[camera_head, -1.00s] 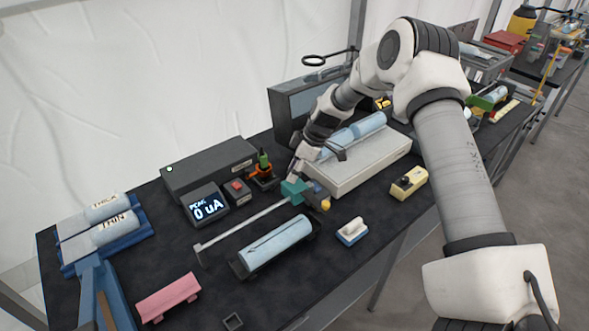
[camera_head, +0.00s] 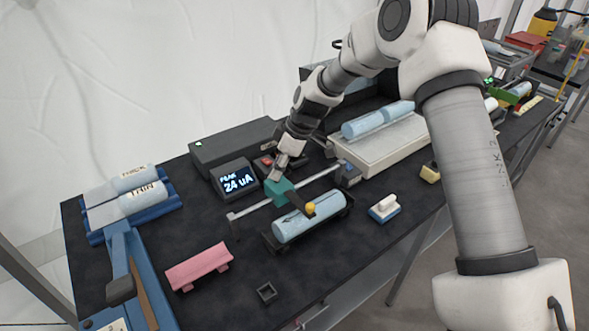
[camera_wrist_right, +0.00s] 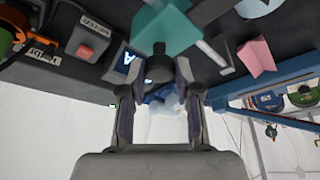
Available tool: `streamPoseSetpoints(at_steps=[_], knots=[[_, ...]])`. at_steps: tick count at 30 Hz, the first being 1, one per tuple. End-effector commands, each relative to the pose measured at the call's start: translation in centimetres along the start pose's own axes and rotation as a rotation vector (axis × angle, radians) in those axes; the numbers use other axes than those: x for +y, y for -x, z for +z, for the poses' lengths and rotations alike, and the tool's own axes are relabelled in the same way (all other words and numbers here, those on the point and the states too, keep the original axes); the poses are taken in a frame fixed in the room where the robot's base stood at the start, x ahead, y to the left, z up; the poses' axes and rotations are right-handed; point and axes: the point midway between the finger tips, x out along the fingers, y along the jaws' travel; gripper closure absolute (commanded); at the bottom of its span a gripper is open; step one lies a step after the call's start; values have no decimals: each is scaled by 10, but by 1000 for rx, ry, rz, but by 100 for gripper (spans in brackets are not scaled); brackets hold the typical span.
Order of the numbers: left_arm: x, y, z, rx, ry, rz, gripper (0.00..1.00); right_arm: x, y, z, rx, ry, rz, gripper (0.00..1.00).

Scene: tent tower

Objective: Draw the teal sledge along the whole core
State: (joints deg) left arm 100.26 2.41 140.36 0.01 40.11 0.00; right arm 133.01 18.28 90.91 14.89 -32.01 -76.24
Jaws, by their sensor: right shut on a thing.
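The teal sledge (camera_head: 280,189) sits on a metal rail (camera_head: 318,176), a little left of the rail's middle. A dark arm with a yellow tip (camera_head: 310,208) reaches from it over the pale blue core (camera_head: 292,229), which lies in a black cradle (camera_head: 349,211). Whether the tip touches the core I cannot tell. My right gripper (camera_head: 277,174) is shut on the sledge's dark knob; in the wrist view the knob (camera_wrist_right: 159,67) is between the fingers, with the teal body (camera_wrist_right: 165,25) beyond. My left gripper is out of view.
A meter (camera_head: 236,181) reads PEAK 24 uA behind the rail, with a red-button box (camera_head: 263,165) beside it. A pink block (camera_head: 199,267) and a small dark square tray (camera_head: 266,292) lie in front. A white-handled block (camera_head: 385,208) stands right of the cradle.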

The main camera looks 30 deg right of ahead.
Motion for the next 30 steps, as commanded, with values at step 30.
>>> streamPoseSetpoints(at_steps=[30], knots=[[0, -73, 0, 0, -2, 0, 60, -87, -35, -78, -3, -2, 0, 60]])
